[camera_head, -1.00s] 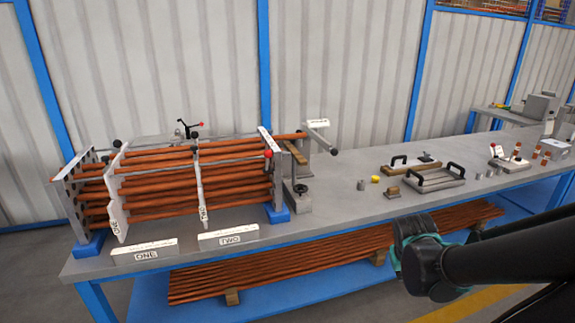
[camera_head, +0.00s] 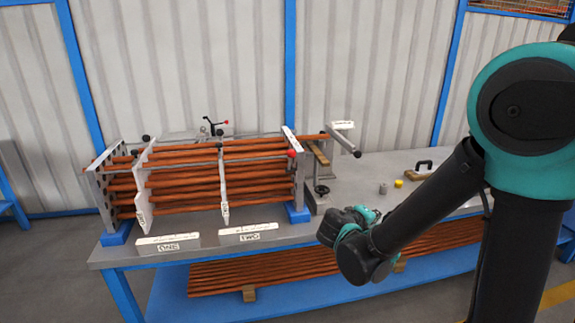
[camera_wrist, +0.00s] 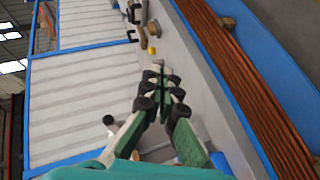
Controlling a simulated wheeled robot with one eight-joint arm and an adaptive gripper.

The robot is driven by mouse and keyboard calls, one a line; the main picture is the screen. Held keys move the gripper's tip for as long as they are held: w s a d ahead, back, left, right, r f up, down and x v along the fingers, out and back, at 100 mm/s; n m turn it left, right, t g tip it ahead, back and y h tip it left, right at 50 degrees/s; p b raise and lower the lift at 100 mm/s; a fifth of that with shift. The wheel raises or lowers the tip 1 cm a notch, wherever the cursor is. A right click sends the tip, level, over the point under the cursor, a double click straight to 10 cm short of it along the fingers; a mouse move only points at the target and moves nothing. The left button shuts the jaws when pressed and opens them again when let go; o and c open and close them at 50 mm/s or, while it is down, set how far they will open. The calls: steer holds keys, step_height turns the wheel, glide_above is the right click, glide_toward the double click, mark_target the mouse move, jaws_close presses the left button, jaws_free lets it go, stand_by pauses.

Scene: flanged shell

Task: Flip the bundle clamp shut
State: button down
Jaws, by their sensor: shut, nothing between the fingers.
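A rack holds a bundle of copper-coloured tubes (camera_head: 185,180) between end plates on the bench. At its right end a grey device with a white label (camera_head: 341,125) has a lever ending in a dark knob (camera_head: 357,154). I cannot tell from the pictures which is the bundle clamp. My gripper (camera_wrist: 165,88) is shut and empty in the wrist view. In the head view its fingers are hidden; my wrist is in front of the bench, right of the rack.
Blocks marked ONE (camera_head: 168,245) and TWO (camera_head: 249,233) lie at the bench's front edge. A grey cylinder (camera_head: 383,188) and yellow piece (camera_head: 398,183) stand on the bench to the right. More tubes (camera_head: 270,270) lie on the lower shelf. My arm covers the right side.

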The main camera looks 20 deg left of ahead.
mark_target(290, 157)
steer(key=s+a+r+n+t+y, duration=0.2)
steer(key=s+a+r+t, duration=0.1)
steer(key=a, duration=0.6)
steer(key=s+a+r+n+t+y, duration=0.2)
steer(key=s+a, duration=0.3)
steer(key=a, duration=0.4)
steer(key=s+a+r+n+t+y, duration=0.2)
steer(key=s+a+r+t, duration=0.1)
steer(key=a, duration=0.7)
steer(key=shift+s+r+t+y, duration=0.3)
steer(key=shift+s+t, duration=0.4)
steer(key=shift+s, duration=0.3)
steer(key=shift+a, duration=0.1)
steer(key=x, duration=1.4)
